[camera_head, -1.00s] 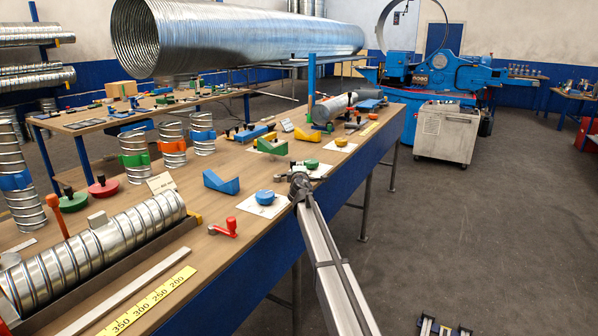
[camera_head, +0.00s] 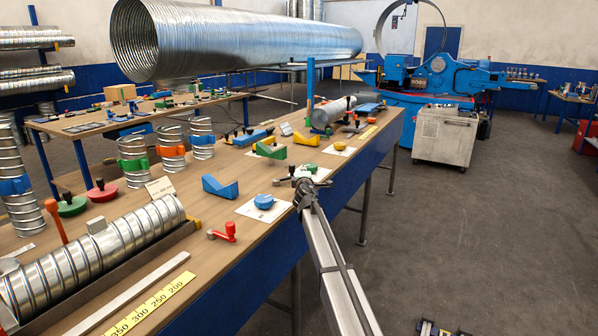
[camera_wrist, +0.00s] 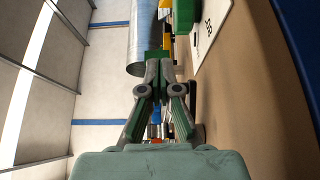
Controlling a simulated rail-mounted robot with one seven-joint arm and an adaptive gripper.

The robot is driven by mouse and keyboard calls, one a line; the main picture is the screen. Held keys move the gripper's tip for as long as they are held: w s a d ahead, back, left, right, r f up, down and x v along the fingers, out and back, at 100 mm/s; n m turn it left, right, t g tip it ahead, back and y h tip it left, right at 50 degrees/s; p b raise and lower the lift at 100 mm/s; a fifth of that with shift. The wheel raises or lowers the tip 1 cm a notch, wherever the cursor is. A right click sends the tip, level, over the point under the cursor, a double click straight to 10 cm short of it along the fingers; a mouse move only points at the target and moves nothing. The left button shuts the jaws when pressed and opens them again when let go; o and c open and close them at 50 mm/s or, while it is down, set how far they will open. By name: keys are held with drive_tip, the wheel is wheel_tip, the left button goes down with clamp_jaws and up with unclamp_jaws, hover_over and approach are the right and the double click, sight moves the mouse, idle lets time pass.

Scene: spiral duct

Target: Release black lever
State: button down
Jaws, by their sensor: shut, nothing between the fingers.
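My gripper (camera_head: 303,188) is over the right edge of the workbench in the head view, at the end of my outstretched arm. In the wrist view my gripper (camera_wrist: 157,66) shows its two fingers brought together, with nothing held between them. A small dark lever-like piece (camera_head: 284,180) lies on the bench just left of my gripper; I take it for the black lever. It looks apart from the fingers, but contact is hard to judge. I cannot pick it out clearly in the wrist view, where the fingers hide part of the bench.
A green cap (camera_head: 311,168) on a white card is just beyond my gripper. A white card (camera_wrist: 212,32) lies right of the fingers.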

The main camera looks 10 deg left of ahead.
drive_tip(key=s+d+p, duration=0.2)
drive_tip(key=s+d, duration=0.1)
drive_tip(key=d, duration=0.4)
drive_tip(key=shift+w+d, duration=0.1)
